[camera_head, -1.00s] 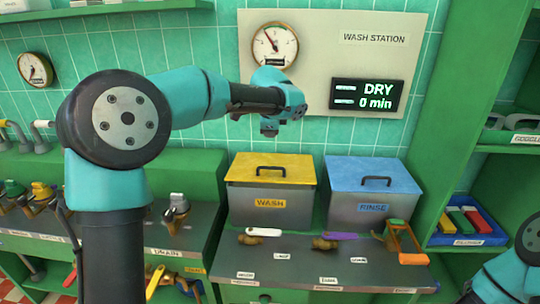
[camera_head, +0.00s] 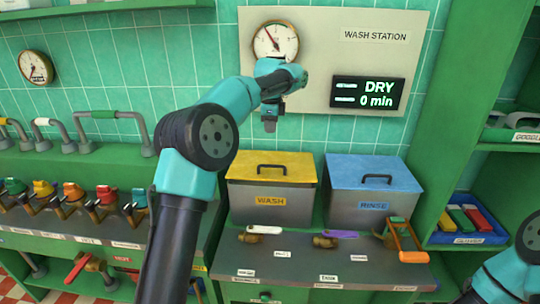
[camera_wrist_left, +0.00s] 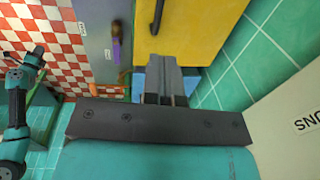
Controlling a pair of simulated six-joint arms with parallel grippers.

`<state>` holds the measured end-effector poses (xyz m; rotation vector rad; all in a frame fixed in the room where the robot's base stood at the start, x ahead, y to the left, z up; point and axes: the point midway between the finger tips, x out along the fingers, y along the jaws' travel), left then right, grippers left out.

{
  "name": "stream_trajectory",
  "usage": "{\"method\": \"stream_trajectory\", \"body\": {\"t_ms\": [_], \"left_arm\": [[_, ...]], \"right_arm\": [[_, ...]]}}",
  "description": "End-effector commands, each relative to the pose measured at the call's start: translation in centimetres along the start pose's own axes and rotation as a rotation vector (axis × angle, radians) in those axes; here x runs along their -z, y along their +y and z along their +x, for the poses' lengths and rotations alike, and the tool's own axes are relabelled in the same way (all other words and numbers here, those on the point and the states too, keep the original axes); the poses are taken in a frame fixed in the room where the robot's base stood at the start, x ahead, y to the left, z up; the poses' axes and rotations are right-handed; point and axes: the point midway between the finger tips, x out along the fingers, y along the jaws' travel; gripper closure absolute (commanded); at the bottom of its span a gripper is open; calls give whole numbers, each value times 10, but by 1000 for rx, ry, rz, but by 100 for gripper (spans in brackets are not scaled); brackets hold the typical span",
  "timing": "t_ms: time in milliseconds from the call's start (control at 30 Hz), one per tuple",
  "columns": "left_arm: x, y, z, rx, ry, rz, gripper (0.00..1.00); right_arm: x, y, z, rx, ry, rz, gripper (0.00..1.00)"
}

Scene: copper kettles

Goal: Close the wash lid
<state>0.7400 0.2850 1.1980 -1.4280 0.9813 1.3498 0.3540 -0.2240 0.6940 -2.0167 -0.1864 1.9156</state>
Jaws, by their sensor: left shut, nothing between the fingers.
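The yellow wash lid (camera_head: 290,163) lies flat on top of the grey wash box (camera_head: 270,205), with its dark handle (camera_head: 270,167) on top. It looks closed.
The blue-lidded rinse box (camera_head: 372,205) stands right of the wash box. The display panel (camera_head: 367,94) reads DRY, 0 min. Several coloured valves stand at the left.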

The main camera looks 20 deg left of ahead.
Motion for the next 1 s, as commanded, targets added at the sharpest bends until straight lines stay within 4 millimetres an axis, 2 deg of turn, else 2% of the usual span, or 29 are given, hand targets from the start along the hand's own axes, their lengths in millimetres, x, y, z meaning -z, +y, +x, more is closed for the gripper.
{"method": "stream_trajectory", "body": {"t_ms": [267, 800, 1000], "left_arm": [[0, 0, 21, -2, -2, 1, 100], [0, 0, 111, -2, -1, 0, 100], [0, 0, 134, 0, -1, 0, 100]], "right_arm": [[0, 0, 0, 0, 0, 0, 100], [0, 0, 0, 0, 0, 0, 100], [0, 0, 0, 0, 0, 0, 100]]}}
